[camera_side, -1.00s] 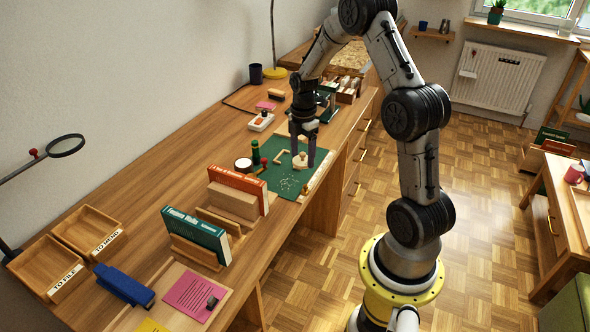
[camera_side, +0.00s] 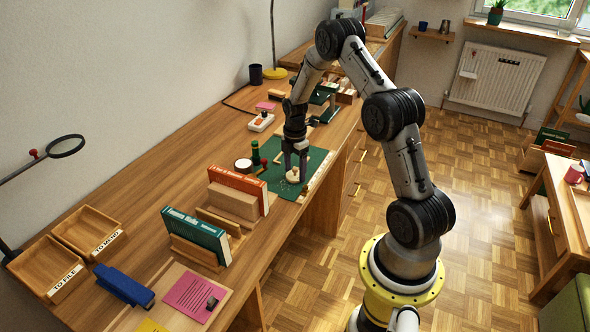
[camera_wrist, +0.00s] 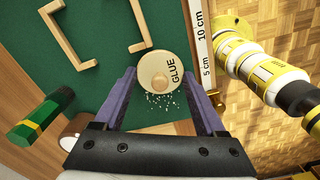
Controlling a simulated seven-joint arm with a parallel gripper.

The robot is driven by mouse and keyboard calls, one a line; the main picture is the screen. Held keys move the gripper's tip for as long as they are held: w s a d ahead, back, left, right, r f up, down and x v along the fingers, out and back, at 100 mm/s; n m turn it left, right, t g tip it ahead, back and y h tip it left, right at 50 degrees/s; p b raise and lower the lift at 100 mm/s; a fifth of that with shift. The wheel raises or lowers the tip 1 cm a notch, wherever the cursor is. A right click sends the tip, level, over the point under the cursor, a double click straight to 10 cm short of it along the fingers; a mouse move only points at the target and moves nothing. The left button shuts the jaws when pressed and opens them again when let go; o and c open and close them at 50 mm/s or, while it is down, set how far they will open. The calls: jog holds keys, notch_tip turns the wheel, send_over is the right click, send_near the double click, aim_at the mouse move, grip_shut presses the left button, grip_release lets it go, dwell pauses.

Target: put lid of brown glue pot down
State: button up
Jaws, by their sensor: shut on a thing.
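My gripper (camera_wrist: 160,92) is shut on a round, cream lid (camera_wrist: 177,68) marked GLUE, with a light wooden knob (camera_wrist: 160,84). Its two purple fingers grip the lid's edges. In the side view, my gripper (camera_side: 294,172) and the lid (camera_side: 292,178) are over the near part of the green mat (camera_side: 314,163). I cannot tell whether the lid touches the mat. A short round pot with a pale top (camera_side: 243,165) stands left of the mat. A brown round thing (camera_wrist: 72,132), partly hidden by my gripper, shows in the wrist view.
White crumbs (camera_wrist: 163,99) are close to the lid. Books (camera_side: 238,187) stand nearer the camera.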

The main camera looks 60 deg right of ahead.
aim_at(295, 169)
jog(key=o, duration=1.3)
jog(key=shift+f, duration=0.1)
jog(key=shift+c, duration=0.2)
jog(key=a+r+m, duration=0.1)
jog(key=a+r, duration=0.2)
jog(key=r, duration=0.7)
jog(key=a+r+m, duration=0.1)
jog(key=a+r, duration=0.2)
jog(key=r, duration=0.6)
jog(key=s+a+r+m+t, duration=0.2)
jog(key=s+a+r+m, duration=0.3)
jog(key=a+r, duration=0.4)
jog(key=s+a+r+m+t, duration=0.1)
jog(key=s+a+m+t, duration=0.2)
jog(key=s+a, duration=0.9)
jog(key=s+m, duration=0.3)
jog(key=s, duration=0.1)
jog(key=shift+a+r+t, duration=0.2)
jog(key=shift+a+t, duration=0.05)
jog(key=shift+t, duration=0.05)
